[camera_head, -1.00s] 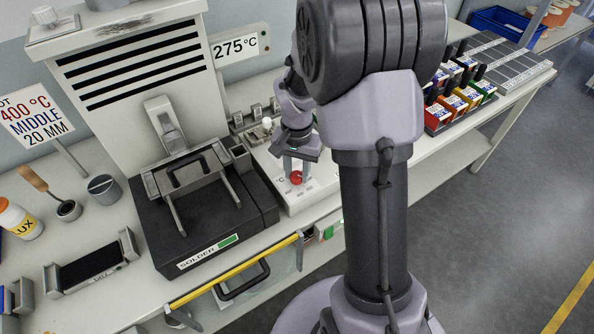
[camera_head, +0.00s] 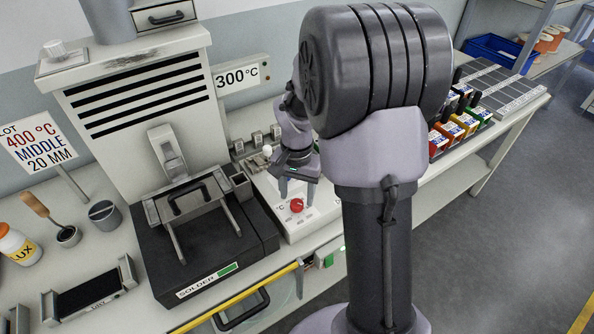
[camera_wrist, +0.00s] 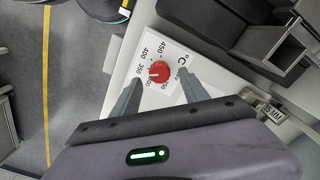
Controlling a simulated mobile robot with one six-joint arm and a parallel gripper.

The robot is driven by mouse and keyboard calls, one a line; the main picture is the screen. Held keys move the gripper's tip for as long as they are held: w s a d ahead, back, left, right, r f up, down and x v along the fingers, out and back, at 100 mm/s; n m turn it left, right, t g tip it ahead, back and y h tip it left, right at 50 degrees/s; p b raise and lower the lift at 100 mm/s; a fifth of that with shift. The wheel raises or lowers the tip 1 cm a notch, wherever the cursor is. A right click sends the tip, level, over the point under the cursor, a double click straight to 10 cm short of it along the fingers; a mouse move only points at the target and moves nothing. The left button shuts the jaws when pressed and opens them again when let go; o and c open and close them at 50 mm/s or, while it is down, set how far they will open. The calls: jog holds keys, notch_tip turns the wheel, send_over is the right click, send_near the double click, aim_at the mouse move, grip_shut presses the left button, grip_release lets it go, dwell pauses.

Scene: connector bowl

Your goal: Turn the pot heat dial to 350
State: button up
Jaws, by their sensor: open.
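The pot heat dial is a red knob (camera_head: 297,205) on a white panel at the front of the bench unit. In the wrist view the red dial (camera_wrist: 159,72) shows a pale pointer mark and is ringed by numbers, among them 350, 400 and 450. The display (camera_head: 238,77) above reads 300 °C. My gripper (camera_head: 297,192) is open just above the dial. In the wrist view my gripper's fingers (camera_wrist: 158,80) stand apart, one to each side of the dial, and hold nothing. I cannot tell exactly where the pointer aims.
A sign (camera_head: 38,145) reads 400 °C, middle, 20 mm. The black solder pot (camera_head: 205,240) with its frame stands left of the dial panel. Coloured connector boxes (camera_head: 455,125) stand right.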

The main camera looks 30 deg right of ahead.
aim_at(297, 202)
notch_tip(297, 202, up, 15)
jog(key=p, duration=0.5)
jog(key=shift+f, duration=0.1)
jog(key=s+a+r+n+t+y+b, duration=0.1)
jog(key=s+a+r+n+t+b, duration=0.1)
jog(key=s+a, duration=0.6)
jog(key=s+a+r+n+t+y+b, duration=0.1)
jog(key=s+a+r+n+t+b, duration=0.1)
jog(key=s+a, duration=0.6)
jog(key=shift+s+a+r+n+t, duration=0.25)
jog(key=shift+s+r+n+t, duration=0.35)
jog(key=shift+t, duration=0.3)
jog(key=shift+f, duration=0.1)
